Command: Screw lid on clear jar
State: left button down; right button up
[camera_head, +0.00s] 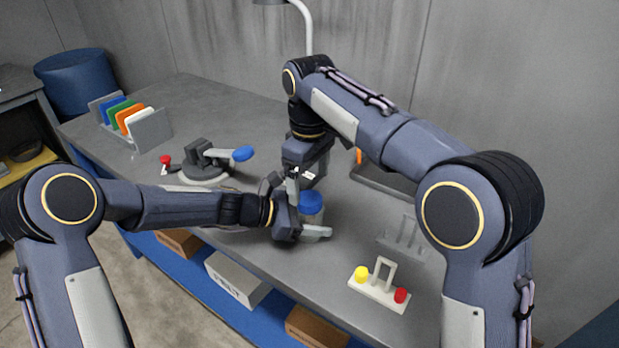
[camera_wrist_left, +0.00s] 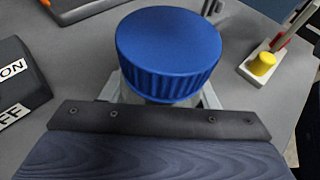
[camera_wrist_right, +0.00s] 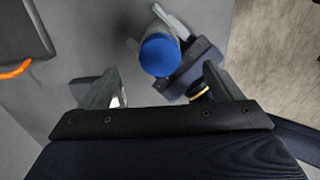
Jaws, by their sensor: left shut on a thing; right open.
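The clear jar (camera_head: 312,221) stands on the grey bench with the ribbed blue lid (camera_head: 311,201) on its top. How tightly the lid sits cannot be told. In the left wrist view the lid (camera_wrist_left: 168,45) hides most of the jar. My left gripper (camera_head: 314,229) is shut around the jar's body, below the lid. My right gripper (camera_head: 304,176) is open and empty, above and behind the jar. In the right wrist view the lid (camera_wrist_right: 159,54) shows beyond and between the open fingers, apart from them.
A small white stand (camera_head: 378,291) with yellow and red knobs sits right of the jar. A dark clamp-like fixture with a blue handle (camera_head: 242,153) stands left. A rack of coloured plates (camera_head: 128,117) is at the far left. A dark tray (camera_head: 385,183) lies behind my right arm.

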jog(key=shift+o, duration=0.6)
pick_arm(q)
jog(key=shift+c, duration=2.3)
grip_release()
pick_arm(e)
notch_tip(320, 180, up, 7)
jog(key=shift+r, duration=0.2)
pick_arm(q)
jog(key=shift+v, duration=3.85)
pick_arm(e)
jog(key=shift+r, duration=0.1)
